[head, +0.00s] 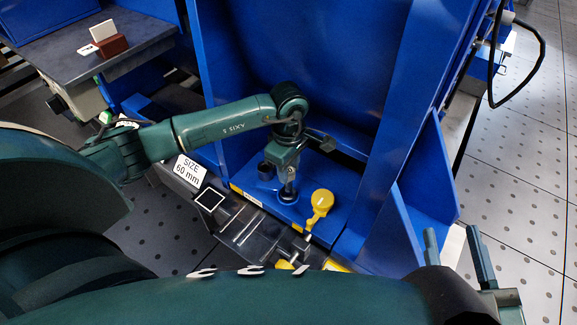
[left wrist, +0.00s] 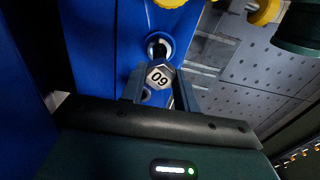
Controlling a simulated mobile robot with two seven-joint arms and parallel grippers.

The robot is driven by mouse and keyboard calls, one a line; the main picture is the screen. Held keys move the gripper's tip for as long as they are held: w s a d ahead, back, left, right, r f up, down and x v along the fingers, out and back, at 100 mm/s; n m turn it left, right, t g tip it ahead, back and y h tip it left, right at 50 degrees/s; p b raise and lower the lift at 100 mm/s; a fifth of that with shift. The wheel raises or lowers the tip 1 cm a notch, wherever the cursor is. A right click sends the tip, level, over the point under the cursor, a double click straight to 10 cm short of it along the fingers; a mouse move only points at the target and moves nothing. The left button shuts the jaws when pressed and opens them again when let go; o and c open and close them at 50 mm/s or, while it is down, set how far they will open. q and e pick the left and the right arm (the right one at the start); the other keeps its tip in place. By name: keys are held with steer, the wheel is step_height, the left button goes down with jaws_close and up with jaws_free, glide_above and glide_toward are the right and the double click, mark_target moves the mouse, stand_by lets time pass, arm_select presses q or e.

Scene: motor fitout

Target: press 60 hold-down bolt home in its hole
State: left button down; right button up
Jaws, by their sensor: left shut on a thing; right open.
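The hold-down bolt (left wrist: 159,76) has a grey hex head marked 60, seen in the left wrist view. My left gripper (left wrist: 160,90) is shut on it, with one finger on each side of the head. Its dark shank points at a pale-ringed hole (left wrist: 165,42) in the blue base plate. I cannot tell how deep the shank sits. In the head view my left gripper (head: 288,178) points down over the plate (head: 305,208), and the ring shows just below it. My right gripper (head: 456,254) is open and empty at the lower right, apart from the plate.
A yellow-headed part (head: 321,200) stands close to the right of the left gripper. A dark cylinder (head: 265,170) is just to its left. Blue upright walls (head: 395,130) rise behind and right.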

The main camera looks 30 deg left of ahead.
mark_target(288, 187)
arm_select(q)
steer(key=shift+f+b, duration=0.7)
steer(key=shift+f, duration=0.1)
stand_by(0.6)
steer(key=shift+f+b, duration=0.55)
steer(key=shift+f, duration=0.15)
steer(key=shift+f, duration=0.1)
steer(key=shift+f+b, duration=1)
steer(key=shift+f, duration=0.2)
steer(key=shift+a+f+b, duration=0.1)
steer(key=shift+f+b, duration=0.85)
steer(key=shift+f, duration=0.15)
steer(key=c, duration=1)
jaws_free()
steer(key=shift+o, duration=0.2)
